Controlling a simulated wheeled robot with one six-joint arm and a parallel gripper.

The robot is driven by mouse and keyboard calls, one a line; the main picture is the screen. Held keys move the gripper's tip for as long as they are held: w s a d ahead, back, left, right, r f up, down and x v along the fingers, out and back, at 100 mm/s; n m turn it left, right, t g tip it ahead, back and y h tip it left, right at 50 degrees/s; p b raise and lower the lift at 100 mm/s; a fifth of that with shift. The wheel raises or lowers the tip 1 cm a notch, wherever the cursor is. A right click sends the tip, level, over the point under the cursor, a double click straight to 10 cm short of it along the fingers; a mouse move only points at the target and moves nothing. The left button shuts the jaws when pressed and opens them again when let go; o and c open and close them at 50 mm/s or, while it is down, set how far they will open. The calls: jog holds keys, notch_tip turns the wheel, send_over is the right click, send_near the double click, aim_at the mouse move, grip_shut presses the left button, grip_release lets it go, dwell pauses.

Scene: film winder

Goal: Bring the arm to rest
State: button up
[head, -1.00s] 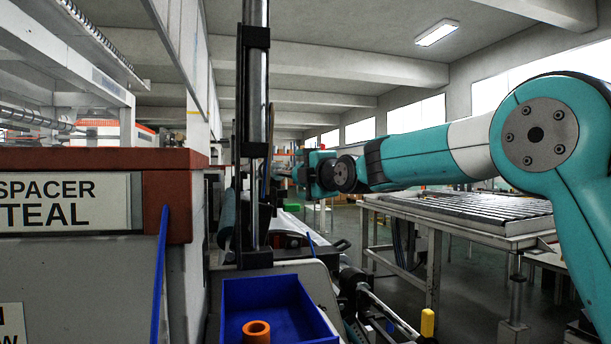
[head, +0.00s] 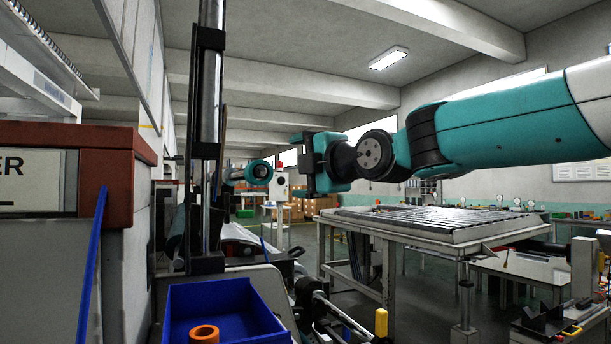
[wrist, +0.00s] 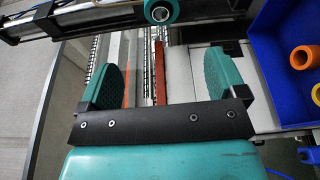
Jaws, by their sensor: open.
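My gripper (head: 292,167) reaches in from the right on my teal arm in the head view. It is to the right of the upright steel column and above the machine bed. In the wrist view the gripper (wrist: 160,78) shows two teal fingers wide apart, with nothing held between them. Beyond and below them lie the rails of the machine. A teal ring (head: 258,172) sits on the end of a horizontal shaft, left of the gripper and apart from it. The ring also shows in the wrist view (wrist: 161,9), beyond the fingertips.
A blue tray (head: 262,320) with an orange ring (head: 204,334) stands in front of the machine. In the wrist view it also holds a yellow piece (wrist: 316,94). The column (head: 212,95) and red-topped cabinet (head: 108,150) are left. A slatted table (head: 430,226) stands right.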

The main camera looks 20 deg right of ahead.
jog(key=shift+s+d, duration=0.1)
jog(key=shift+s, duration=0.3)
jog(key=s+a+f+m+g+y+p, duration=0.1)
jog(key=s+a+f+m+g+p, duration=0.15)
jog(key=s+a+f+g, duration=0.35)
jog(key=s+a+f+m+g+p, duration=0.1)
jog(key=s+a+f+m+g, duration=0.2)
jog(key=f, duration=0.5)
jog(key=s+f+m+g+p, duration=0.1)
jog(key=s+f+m+g, duration=0.3)
jog(key=s, duration=0.6)
jog(key=s+f+m+g+h+p, duration=0.1)
jog(key=s+f+m+g, duration=0.3)
jog(key=s+f, duration=0.4)
jog(key=shift+s+f+m, duration=0.2)
jog(key=shift+s+m, duration=0.45)
jog(key=shift+s, duration=0.45)
